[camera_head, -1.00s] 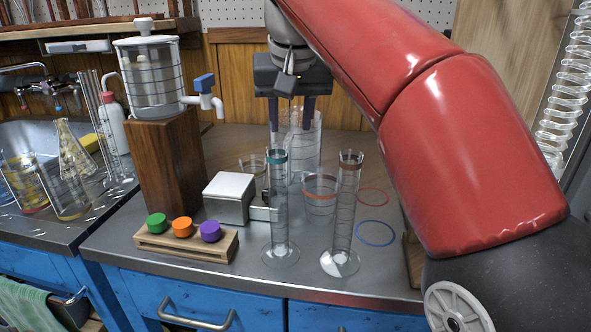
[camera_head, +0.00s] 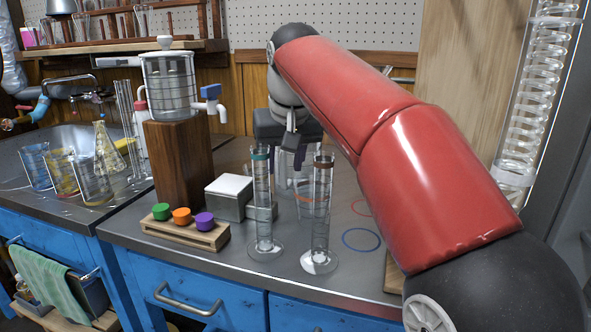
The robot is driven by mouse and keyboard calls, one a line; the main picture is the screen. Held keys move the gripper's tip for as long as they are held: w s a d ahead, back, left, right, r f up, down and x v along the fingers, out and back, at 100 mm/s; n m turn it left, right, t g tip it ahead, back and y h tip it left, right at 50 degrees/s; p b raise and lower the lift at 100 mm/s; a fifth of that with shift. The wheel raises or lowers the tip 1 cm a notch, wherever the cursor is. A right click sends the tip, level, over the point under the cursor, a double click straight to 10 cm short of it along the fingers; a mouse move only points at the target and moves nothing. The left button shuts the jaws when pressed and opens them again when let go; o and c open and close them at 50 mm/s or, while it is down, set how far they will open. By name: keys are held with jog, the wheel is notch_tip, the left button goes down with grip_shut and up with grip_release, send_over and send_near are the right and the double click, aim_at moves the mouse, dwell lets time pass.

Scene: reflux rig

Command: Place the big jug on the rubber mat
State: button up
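A tall clear glass vessel, seemingly the big jug (camera_head: 296,172), stands on the grey worktop behind two measuring cylinders, which partly cover it. My gripper (camera_head: 287,158) points down at its top. Its two dark fingers are apart, at the vessel's upper part. I cannot tell whether they touch or squeeze the glass. I cannot pick out a rubber mat for certain. A blue ring (camera_head: 361,231) and a red ring partly behind my arm (camera_head: 361,201) lie flat on the worktop to the right.
A teal-banded cylinder (camera_head: 262,205) and a brown-banded cylinder (camera_head: 319,215) stand in front. A smaller orange-banded beaker is behind them. A metal box (camera_head: 229,197), a rack with coloured stoppers (camera_head: 183,231) and a wooden block (camera_head: 178,160) bearing a tapped vessel (camera_head: 170,85) stand left.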

jog(key=x, duration=0.3)
jog(key=shift+r+b, duration=0.1)
jog(key=shift+b, duration=0.2)
jog(key=shift+c, duration=0.4)
jog(key=shift+r, duration=0.1)
grip_shut()
jog(key=shift+r, duration=0.1)
dwell(0.4)
